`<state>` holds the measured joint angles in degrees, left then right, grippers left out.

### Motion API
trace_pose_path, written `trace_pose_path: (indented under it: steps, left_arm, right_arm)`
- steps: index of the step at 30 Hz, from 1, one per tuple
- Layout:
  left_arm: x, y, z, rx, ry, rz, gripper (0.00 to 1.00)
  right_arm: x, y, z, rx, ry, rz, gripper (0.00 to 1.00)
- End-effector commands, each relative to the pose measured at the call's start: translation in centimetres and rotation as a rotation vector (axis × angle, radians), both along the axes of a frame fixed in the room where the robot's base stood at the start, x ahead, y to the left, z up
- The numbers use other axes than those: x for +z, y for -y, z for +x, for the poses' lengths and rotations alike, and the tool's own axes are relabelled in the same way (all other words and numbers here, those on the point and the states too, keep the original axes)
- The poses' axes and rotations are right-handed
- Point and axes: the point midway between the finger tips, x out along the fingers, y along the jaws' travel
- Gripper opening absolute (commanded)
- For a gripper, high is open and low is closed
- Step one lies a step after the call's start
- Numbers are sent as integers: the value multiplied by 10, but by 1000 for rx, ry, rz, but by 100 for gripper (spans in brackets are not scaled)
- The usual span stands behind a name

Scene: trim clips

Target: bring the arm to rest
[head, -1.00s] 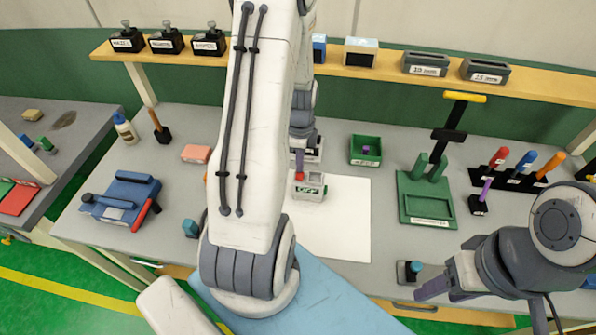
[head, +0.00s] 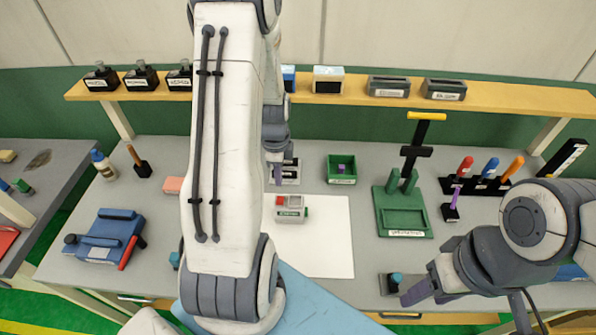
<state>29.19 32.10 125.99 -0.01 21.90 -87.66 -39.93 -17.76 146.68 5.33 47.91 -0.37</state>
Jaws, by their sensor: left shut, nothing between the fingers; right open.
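My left arm crosses the middle of the head view and hides part of the table. My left gripper (head: 275,174) is shut and empty, beyond the small white-and-green box (head: 291,213) with a red part on top, and apart from it in the picture. My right gripper (head: 412,291) is low at the right, near the table's front edge. Its jaws are open and hold nothing. It is close to a small dark block with a blue knob (head: 396,281); whether they touch is hard to tell.
A green press (head: 404,222) with a yellow handle stands right of the sheet, a green tray (head: 341,170) behind. A rack of coloured handles (head: 478,184) is at right, a blue device (head: 104,236) at left. A wooden shelf (head: 524,97) runs along the back.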

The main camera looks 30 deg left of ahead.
Motion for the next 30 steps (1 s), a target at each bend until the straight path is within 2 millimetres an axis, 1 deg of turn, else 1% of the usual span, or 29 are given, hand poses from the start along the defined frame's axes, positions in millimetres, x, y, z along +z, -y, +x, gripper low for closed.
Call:
trace_pose_path:
  steps: [5, 8, 11, 14, 15, 16, 17, 18, 20, 21, 23, 24, 27, 30]
  left_arm:
    - [0, 0, 0, 0, 0, 0, 0]
    - [2, 9, 3, 1, 3, 1, 0]
    - [10, 38, 11, 20, 10, 0, 0]
    - [25, 91, 15, 60, 21, -4, 0]
    - [31, 115, 12, 81, 26, -8, 0]
    - [36, 134, 9, 96, 29, -13, 0]
    - [41, 152, 4, 113, 30, -17, 0]
    - [46, 175, -4, 137, 32, -23, 0]
    - [53, 206, -21, 173, 33, -34, 0]
    - [57, 226, -34, 195, 31, -42, 0]
    - [62, 251, -56, 229, 28, -53, 0]
    - [64, 264, -72, 251, 24, -59, 0]
    - [68, 288, -109, 301, 11, -75, 0]
    - [70, 300, -138, 339, -2, -85, 0]
  right_arm:
    - [0, 0, 0, 0, 0, 0, 54]
    - [-3, 0, 0, 0, 0, 0, 54]
    - [-12, 0, 0, -1, 0, 0, 54]
    - [-27, 0, 0, -2, 0, 0, 54]
    - [-33, 0, 0, -2, 0, 0, 54]
    - [-37, 0, 0, -3, 0, 0, 54]
    - [-42, 0, 0, -3, 0, 0, 54]
    - [-48, 0, 0, -4, 0, 0, 54]
    - [-56, 0, 0, -4, 0, 0, 54]
    - [-62, 0, 0, -5, 0, 0, 54]
    - [-70, 0, 0, -5, 0, 0, 54]
    - [-75, 0, 0, -6, -1, 0, 54]
    - [-85, 0, 0, -7, -1, 0, 54]
    - [-92, 0, 0, -7, -1, 0, 54]
